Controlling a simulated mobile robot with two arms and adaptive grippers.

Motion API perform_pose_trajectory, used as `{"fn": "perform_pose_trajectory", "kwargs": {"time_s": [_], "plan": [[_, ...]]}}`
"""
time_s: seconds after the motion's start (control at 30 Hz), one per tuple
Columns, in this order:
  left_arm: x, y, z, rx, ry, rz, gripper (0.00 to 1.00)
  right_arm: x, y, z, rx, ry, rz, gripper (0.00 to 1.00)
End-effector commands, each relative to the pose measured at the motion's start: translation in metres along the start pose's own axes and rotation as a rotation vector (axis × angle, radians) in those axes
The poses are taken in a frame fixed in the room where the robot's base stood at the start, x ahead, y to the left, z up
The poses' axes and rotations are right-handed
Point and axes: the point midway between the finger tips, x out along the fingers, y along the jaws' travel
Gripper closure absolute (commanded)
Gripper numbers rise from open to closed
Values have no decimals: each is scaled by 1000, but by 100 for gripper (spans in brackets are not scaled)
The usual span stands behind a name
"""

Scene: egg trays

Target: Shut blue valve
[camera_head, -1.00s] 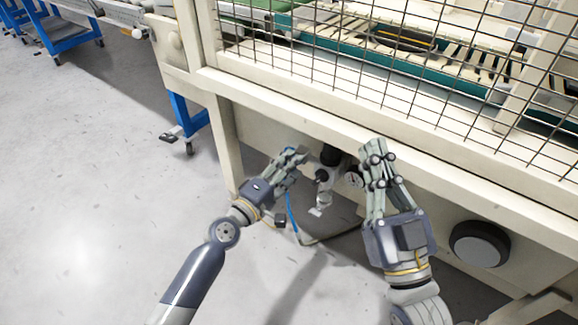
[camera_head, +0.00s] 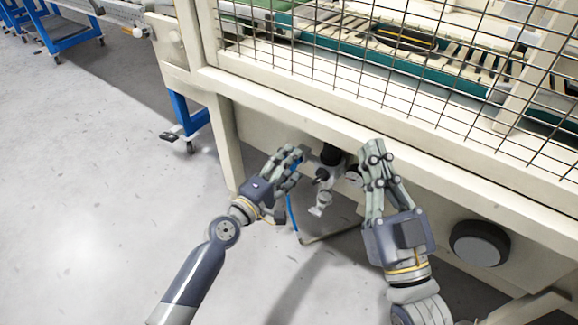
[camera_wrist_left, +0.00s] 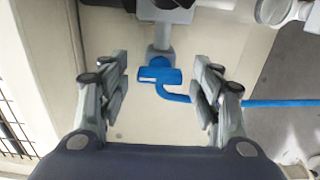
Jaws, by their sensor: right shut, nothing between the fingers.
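The blue valve (camera_wrist_left: 158,75) shows in the left wrist view as a small blue handle on a grey fitting, ahead of my left gripper (camera_wrist_left: 163,90). The fingers are open on either side of the gap, with the valve seen between them and nothing gripped. In the head view my left gripper (camera_head: 291,160) is left of the dark and grey regulator (camera_head: 327,178) under the machine edge, and its fingers largely hide the valve. My right gripper (camera_head: 374,152) is shut and empty, right of the pressure gauge (camera_head: 353,174).
A blue hose (camera_wrist_left: 265,103) runs right from the valve. The machine's cream beam (camera_head: 300,118) and wire mesh (camera_head: 400,60) stand above and behind. The grey floor (camera_head: 100,200) is clear at left.

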Motion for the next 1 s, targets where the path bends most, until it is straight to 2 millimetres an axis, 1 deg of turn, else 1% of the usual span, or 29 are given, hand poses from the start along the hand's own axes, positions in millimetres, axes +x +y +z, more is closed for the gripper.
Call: {"fn": "perform_pose_trajectory", "kwargs": {"time_s": [0.17,0.27,0.37,0.7,0.83,1.0], "plan": [[-1,0,0,1,-1,-1,42,0,1,-1,-2,0,0,100],[-7,-1,0,1,-1,-2,42,0,1,-1,-2,0,0,100],[-21,-2,0,3,-1,-3,42,0,0,0,-2,0,0,100],[-95,-2,0,4,-1,-4,42,0,0,0,-1,0,0,100],[-110,-1,0,3,-1,-2,42,0,0,0,-1,1,0,100],[-120,-1,0,1,-1,-2,42,0,0,0,-1,1,0,100]]}}
